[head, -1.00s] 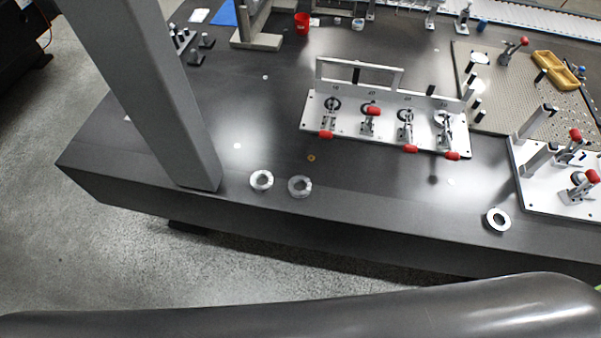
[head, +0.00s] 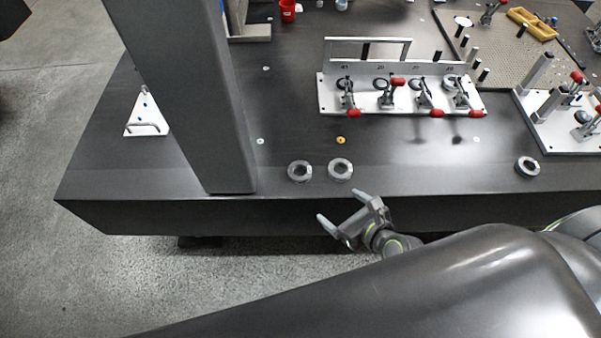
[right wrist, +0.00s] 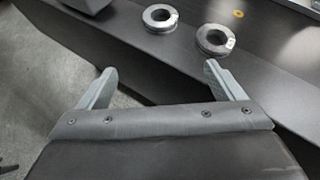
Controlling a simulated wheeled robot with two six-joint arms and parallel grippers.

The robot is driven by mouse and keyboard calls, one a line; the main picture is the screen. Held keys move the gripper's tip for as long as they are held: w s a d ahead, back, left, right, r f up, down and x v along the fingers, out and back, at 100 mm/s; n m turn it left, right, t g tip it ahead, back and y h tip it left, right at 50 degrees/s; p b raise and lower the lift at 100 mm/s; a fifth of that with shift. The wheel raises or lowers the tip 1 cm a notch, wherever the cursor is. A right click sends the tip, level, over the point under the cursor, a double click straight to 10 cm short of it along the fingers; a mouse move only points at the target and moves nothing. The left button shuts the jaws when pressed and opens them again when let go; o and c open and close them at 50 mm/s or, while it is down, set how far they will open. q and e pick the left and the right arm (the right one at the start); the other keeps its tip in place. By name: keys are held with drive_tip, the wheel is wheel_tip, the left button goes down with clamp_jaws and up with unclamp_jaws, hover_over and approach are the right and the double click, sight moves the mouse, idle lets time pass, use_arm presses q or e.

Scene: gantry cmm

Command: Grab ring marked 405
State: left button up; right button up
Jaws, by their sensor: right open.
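Three grey metal rings lie flat on the dark table. Two are close together near the front edge: a left ring (head: 300,171) and a right ring (head: 340,169). The third ring (head: 527,167) lies farther right. Their markings are too small to read. The pair also shows in the right wrist view, as the left ring (right wrist: 160,18) and the right ring (right wrist: 215,40). My right gripper (head: 345,211) is open and empty, just off the table's front edge and nearer me than the pair. Its two fingers (right wrist: 165,88) show apart in the right wrist view. My left gripper is not in view.
A grey column (head: 190,100) stands left of the pair. A white clamp fixture (head: 330,100) with red-tipped levers stands behind them. Another clamp plate (head: 560,140) is at the right. A small yellow washer (head: 341,140) lies behind the right ring.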

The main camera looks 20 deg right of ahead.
approach(296, 168)
drive_tip(key=shift+m, duration=0.3)
drive_tip(key=shift+f+b+x, duration=0.2)
drive_tip(key=shift+b+x, duration=0.1)
drive_tip(key=shift+x, duration=2.3)
drive_tip(key=shift+s, duration=0.1)
drive_tip(key=shift+r, duration=0.1)
drive_tip(key=c, duration=1.3)
